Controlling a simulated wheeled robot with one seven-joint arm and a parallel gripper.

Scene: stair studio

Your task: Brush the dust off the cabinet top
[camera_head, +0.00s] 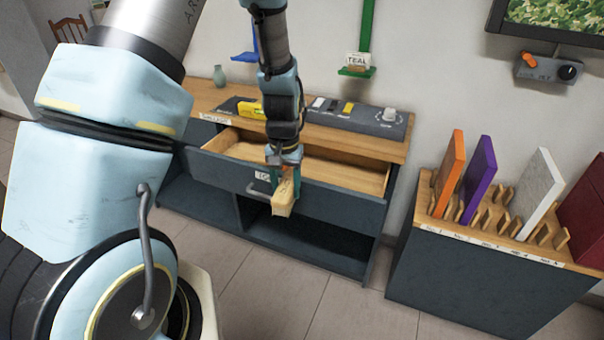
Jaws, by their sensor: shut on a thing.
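The cabinet (345,240) is dark grey with a wooden top (205,97). No dust can be made out on it from here. My gripper (284,180) hangs in front of the cabinet's open drawer (345,176), near its front panel. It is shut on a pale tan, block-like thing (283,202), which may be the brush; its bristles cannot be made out. The held thing points downward, apart from the cabinet top. My gripper and wrist hide part of the drawer front and its label.
On the cabinet top stand a grey control panel (388,130), a yellow item (250,110) and a small vase (219,76). A slotted rack (420,255) with upright coloured boards stands at right. Blue and green brackets hang on the wall. My arm fills the left.

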